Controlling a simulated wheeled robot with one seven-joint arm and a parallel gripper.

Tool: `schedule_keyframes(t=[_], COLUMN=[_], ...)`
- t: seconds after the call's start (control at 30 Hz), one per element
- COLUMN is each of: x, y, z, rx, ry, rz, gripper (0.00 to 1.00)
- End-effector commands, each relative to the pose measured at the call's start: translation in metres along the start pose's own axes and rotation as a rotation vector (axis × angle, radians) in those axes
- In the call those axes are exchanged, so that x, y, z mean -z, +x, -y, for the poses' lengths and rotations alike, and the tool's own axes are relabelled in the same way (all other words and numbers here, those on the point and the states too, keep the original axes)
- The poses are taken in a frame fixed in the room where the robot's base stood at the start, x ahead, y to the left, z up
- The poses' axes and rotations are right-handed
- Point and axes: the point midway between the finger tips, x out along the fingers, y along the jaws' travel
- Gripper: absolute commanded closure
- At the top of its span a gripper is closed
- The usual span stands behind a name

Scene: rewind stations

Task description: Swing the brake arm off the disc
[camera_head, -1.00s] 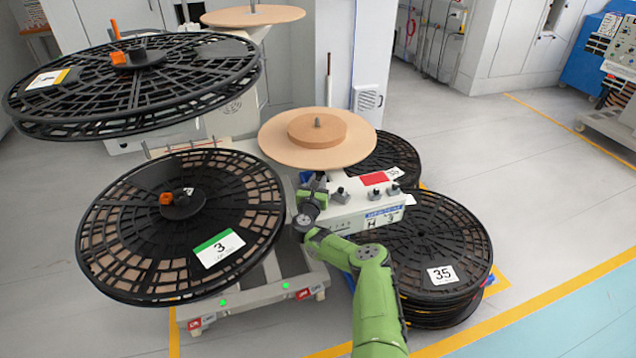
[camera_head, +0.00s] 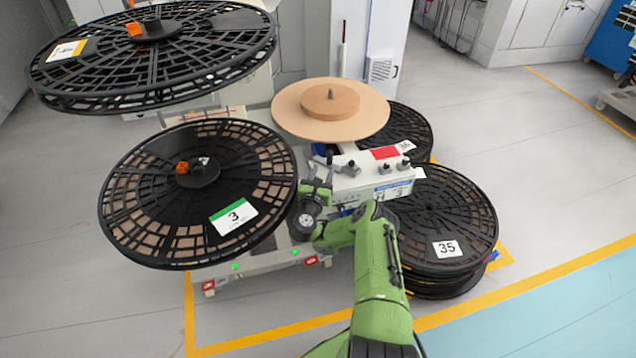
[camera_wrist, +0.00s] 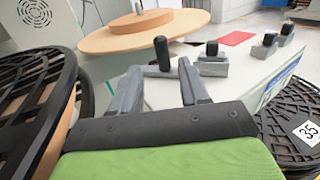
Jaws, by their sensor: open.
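In the wrist view, a grey arm with an upright black knob (camera_wrist: 162,52) lies just beyond my fingertips, roughly in line with the gap between them. It looks like the brake arm, and its far end reaches toward the left, near the edge of the tan disc (camera_wrist: 105,41). Whether it touches the disc I cannot tell. The tan disc (camera_head: 290,113) also shows in the head view, above the white machine box (camera_head: 375,187). My gripper (camera_wrist: 159,78) is open and empty. In the head view my gripper (camera_head: 318,177) is at the box's left end.
More grey levers with black knobs (camera_wrist: 213,62) stand to the right on the box, near a red patch (camera_wrist: 236,39). Reel 3 (camera_head: 150,220) is close on the left, with another reel (camera_head: 200,60) above. Stacked black reels (camera_head: 470,225) stand right.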

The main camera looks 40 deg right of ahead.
Motion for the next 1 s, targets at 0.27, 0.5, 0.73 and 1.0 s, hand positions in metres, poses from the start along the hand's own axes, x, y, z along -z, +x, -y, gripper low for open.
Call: schedule_keyframes(t=[0.27, 0.5, 0.73, 1.0], x=[-0.005, -0.003, -0.001, -0.016], y=[-0.034, -0.059, -0.061, -0.057], z=[-0.001, 0.000, 0.002, -0.011], rx=[-0.006, -0.001, 0.002, -0.042], ry=[-0.004, 0.001, 0.003, -0.029], rz=[-0.001, -0.003, -0.001, 0.024], gripper=[0.55, 0.55, 0.55, 0.87])
